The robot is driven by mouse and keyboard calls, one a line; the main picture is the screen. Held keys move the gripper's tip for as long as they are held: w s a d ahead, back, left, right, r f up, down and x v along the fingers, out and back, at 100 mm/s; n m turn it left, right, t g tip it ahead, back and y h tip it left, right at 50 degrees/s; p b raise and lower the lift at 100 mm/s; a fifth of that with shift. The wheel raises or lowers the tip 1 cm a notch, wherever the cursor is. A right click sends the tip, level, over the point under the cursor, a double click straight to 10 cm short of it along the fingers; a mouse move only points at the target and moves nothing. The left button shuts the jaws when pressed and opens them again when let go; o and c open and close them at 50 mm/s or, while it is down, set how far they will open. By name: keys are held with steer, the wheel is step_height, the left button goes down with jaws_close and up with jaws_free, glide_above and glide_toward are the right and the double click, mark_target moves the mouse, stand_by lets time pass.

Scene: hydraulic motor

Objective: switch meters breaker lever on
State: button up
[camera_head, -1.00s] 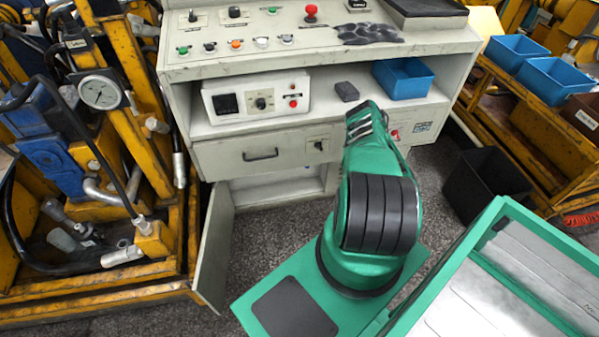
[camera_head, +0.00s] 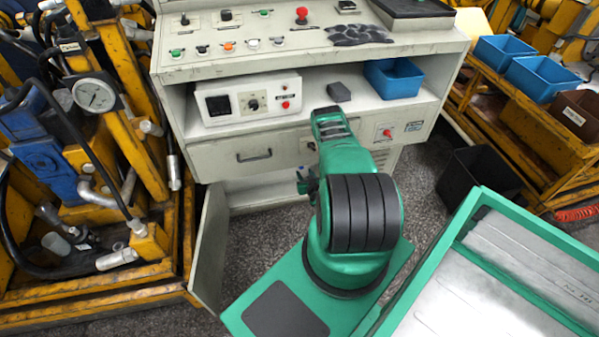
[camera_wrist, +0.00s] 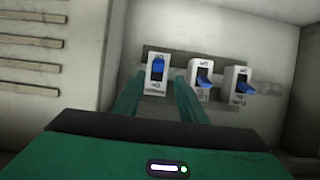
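In the wrist view, three white breakers with blue levers sit in a row on a cabinet's inner wall: a left breaker (camera_wrist: 157,75), a middle breaker (camera_wrist: 201,80) and a right breaker (camera_wrist: 238,84). The left lever appears raised, while the middle and right levers slope down and outward. Their labels are too small to read, so I cannot tell which is the meters breaker. My gripper (camera_wrist: 160,82) is open and empty, its green fingers apart on either side of the left breaker in the picture. Contact cannot be told. The head view shows part of my gripper (camera_head: 307,182) low beside my arm; the breakers are hidden there.
The control cabinet (camera_head: 215,160) has an open lower compartment with its door (camera_head: 209,245) swung out at the left. A drawer (camera_head: 250,154) is just above. Slatted vents (camera_wrist: 30,67) are left of the breakers, and a side wall is close at right.

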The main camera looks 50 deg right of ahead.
mark_target(302, 168)
steer(key=shift+x, duration=3.05)
steer(key=shift+d, duration=0.15)
jaws_close()
